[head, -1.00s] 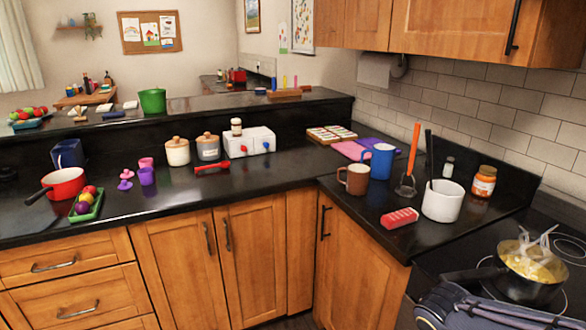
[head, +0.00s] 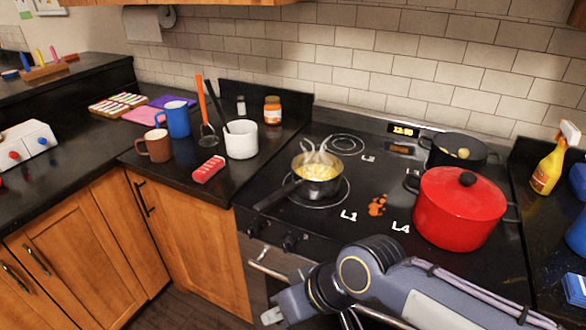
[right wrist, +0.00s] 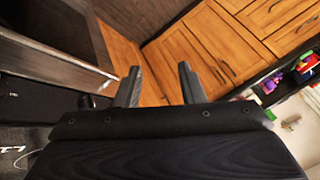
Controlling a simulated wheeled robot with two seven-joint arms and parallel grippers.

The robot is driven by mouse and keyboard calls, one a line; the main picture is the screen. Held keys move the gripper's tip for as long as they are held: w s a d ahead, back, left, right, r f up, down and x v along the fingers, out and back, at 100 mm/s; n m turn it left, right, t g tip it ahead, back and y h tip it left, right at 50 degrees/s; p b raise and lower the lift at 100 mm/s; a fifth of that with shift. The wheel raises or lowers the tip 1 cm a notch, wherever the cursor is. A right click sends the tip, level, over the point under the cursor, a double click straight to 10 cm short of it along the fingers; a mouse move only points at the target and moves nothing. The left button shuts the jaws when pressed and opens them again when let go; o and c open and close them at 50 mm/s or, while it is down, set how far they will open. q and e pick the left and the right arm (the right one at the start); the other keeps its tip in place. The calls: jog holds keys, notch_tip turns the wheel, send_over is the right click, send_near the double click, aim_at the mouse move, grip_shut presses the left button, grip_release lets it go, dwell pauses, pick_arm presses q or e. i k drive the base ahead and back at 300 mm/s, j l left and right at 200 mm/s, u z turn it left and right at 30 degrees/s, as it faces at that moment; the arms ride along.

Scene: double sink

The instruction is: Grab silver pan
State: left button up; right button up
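The silver pan (head: 318,186) sits on the front left burner of the black stovetop, with yellow food and steam in it. Its black handle (head: 277,196) points toward the front left. My right gripper (head: 268,318) is at the bottom of the head view, in front of the stove and below its top, apart from the pan. In the right wrist view its two fingers (right wrist: 158,86) are spread with nothing between them. The pan does not show in the right wrist view. My left gripper is not in view.
A big red pot (head: 458,212) stands right of the pan, with a black pot (head: 458,152) behind. An orange-red stain (head: 377,206) lies between pan and red pot. A white utensil crock (head: 241,139) and a red block (head: 208,169) are on the left counter.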

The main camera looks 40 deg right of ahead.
aim_at(310, 189)
jog(key=z, duration=1.5)
jog(key=i+j+u, duration=0.1)
jog(key=j+u, duration=0.3)
jog(key=j, duration=0.1)
